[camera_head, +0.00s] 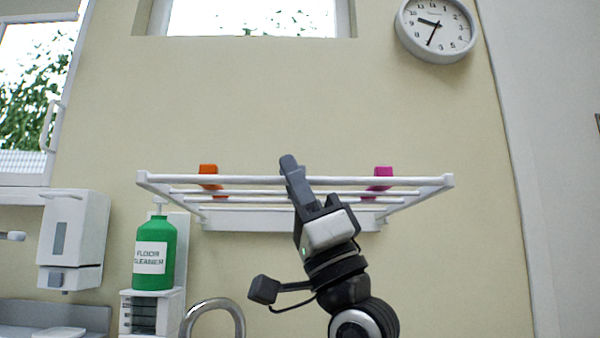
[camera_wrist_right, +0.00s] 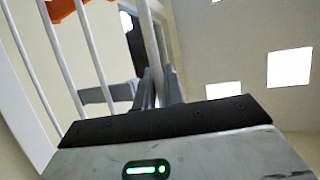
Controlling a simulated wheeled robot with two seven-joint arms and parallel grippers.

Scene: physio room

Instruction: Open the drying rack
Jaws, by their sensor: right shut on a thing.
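The white drying rack (camera_head: 235,181) is mounted on the wall, centre of the head view. Its front rail stands out from the wall plate (camera_head: 250,220), with several bars between them. My right gripper (camera_head: 294,175) reaches up from below and is shut on the front rail near its middle. In the right wrist view the gripper's fingers (camera_wrist_right: 160,90) close around the white rail (camera_wrist_right: 148,38). The fingers and wrist hide part of the bars and plate. My left gripper is not in view.
An orange piece (camera_head: 208,171) and a magenta piece (camera_head: 382,174) show at the rack's bars. A green floor cleaner bottle (camera_head: 153,262) and a white dispenser (camera_head: 73,240) are at lower left. A clock (camera_head: 436,28) hangs upper right. The wall right of the rack is clear.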

